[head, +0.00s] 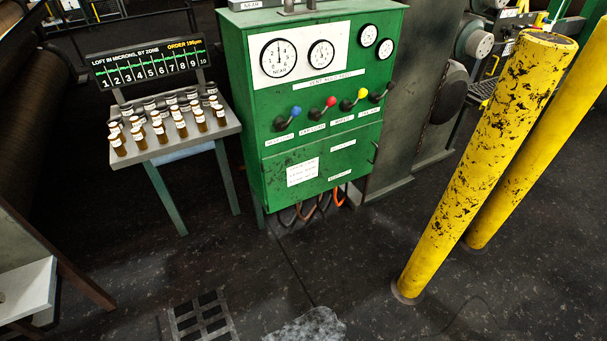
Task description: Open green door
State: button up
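A green cabinet (330,110) stands on legs in the upper middle of the head view. Its upper front carries gauges and a row of levers with blue, red, yellow and black knobs. Below the levers is a green door panel (345,161) with a white label (302,172) on its left part. The panel looks shut flush with the cabinet front. A small dark handle or latch (375,152) shows near its right edge. Hoses hang out under the cabinet. My gripper is not in view.
A small table (178,142) with several labelled bottles stands left of the cabinet, with a numbered board (150,66) behind it. Two yellow posts, one in front (480,170) and one behind (545,130), stand at right. A floor grate (203,318) lies at the bottom. Dark floor before the cabinet is mostly clear.

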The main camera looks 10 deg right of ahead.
aim_at(294, 176)
jog(key=i+z, duration=0.25)
jog(key=i, duration=0.3)
jog(key=i+j+z, duration=0.2)
jog(key=i, duration=0.3)
jog(key=i+z, duration=0.25)
jog(key=i, duration=0.3)
